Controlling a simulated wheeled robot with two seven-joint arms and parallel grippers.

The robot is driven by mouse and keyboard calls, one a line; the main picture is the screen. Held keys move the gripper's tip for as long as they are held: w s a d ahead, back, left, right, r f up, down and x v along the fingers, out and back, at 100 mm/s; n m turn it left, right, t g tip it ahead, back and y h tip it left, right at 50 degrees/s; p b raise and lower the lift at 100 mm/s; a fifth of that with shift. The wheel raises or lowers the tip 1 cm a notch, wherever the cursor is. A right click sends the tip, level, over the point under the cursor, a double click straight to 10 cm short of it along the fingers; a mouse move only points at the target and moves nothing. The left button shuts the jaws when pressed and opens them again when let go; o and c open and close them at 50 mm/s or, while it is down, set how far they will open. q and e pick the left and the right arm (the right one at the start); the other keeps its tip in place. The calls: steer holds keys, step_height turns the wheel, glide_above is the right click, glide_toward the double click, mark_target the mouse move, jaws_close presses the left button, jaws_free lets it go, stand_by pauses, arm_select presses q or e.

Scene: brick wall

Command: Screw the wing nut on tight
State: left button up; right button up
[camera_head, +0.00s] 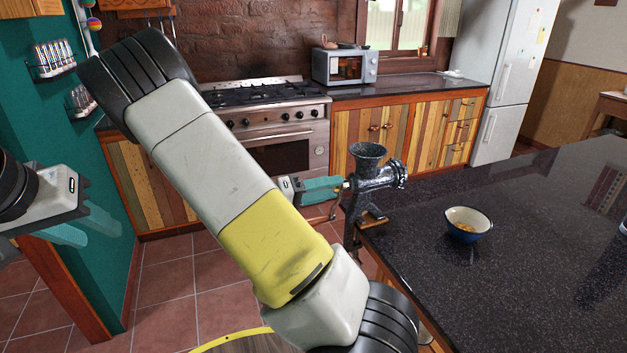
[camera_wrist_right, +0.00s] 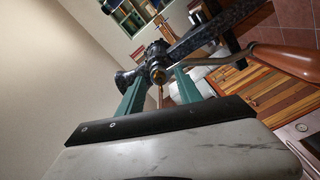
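A dark metal meat grinder (camera_head: 373,180) is clamped at the near-left edge of the dark counter. In the right wrist view its hub (camera_wrist_right: 157,56) carries a small brass-coloured piece, which looks like the wing nut (camera_wrist_right: 158,74). The crank arm (camera_wrist_right: 210,62) leads to a wooden handle (camera_wrist_right: 285,60). My right gripper (camera_head: 343,186) points at the grinder's crank side. Its teal fingers (camera_wrist_right: 158,82) stand apart on either side of the nut, with visible gaps. My left gripper (camera_head: 100,228) is at the far left, its fingers apart and empty, away from the grinder.
A stove (camera_head: 270,125) and a microwave (camera_head: 345,66) are behind. My right arm covers much of the head view.

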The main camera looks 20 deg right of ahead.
steer(key=shift+c, duration=0.3)
steer(key=a, duration=0.6)
stand_by(0.4)
steer(key=shift+w, duration=0.1)
steer(key=m, duration=2.3)
steer(key=a+m, duration=0.1)
steer(key=m, duration=1.1)
steer(key=shift+m, duration=0.3)
